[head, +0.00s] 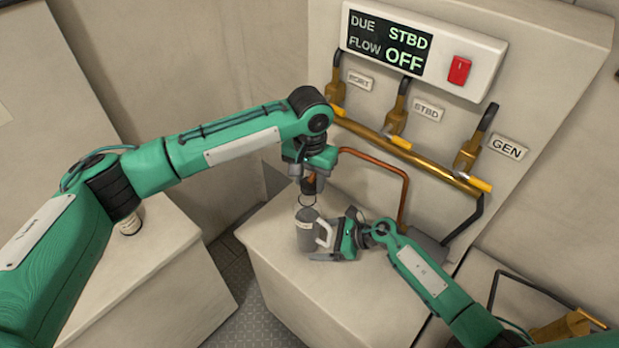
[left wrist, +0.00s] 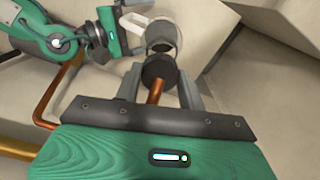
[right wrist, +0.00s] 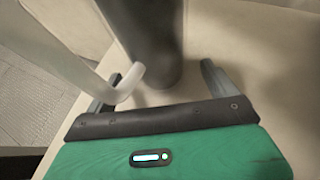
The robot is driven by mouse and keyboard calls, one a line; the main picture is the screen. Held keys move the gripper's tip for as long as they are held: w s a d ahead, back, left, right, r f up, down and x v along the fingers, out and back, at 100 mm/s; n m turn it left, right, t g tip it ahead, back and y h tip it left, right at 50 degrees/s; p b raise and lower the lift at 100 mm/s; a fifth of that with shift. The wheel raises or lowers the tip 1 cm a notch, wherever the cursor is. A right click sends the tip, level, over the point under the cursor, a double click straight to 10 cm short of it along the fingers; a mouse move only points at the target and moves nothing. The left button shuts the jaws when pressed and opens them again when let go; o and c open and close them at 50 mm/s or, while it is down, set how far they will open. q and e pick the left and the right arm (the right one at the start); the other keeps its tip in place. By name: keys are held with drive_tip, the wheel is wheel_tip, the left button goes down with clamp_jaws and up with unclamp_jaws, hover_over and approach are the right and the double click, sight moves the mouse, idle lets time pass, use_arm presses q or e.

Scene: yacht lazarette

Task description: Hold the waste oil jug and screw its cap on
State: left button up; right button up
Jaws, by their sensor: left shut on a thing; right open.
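The waste oil jug (head: 305,236) stands upright on the pale bench, grey with a white handle (head: 325,234). My left gripper (head: 309,184) is above the jug, pointing down. It is shut on the black cap (left wrist: 160,69), which shows between its fingers in the left wrist view. The cap appears apart from the jug's mouth (left wrist: 160,40), a little above it. My right gripper (head: 325,240) is open low beside the jug on the handle side. In the right wrist view its fingers lie either side of the jug (right wrist: 148,42), with the handle (right wrist: 112,88) near the left finger.
A panel display (head: 405,50) reads STBD OFF, with a red switch (head: 459,70). Brass valves and a brass pipe (head: 410,153) run below it. A bent copper pipe (head: 385,167) rises behind the jug. A small labelled container (head: 130,226) stands on the left bench.

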drive_tip(key=shift+s+d+r, duration=0.1)
drive_tip(key=shift+d+r, duration=0.05)
drive_tip(key=shift+d, duration=0.15)
drive_tip(key=shift+a, duration=0.25)
drive_tip(key=shift+w+a+f, duration=0.25)
drive_tip(key=shift+a+f, duration=0.1)
drive_tip(key=shift+a, duration=0.05)
idle(0.4)
drive_tip(key=c, duration=1)
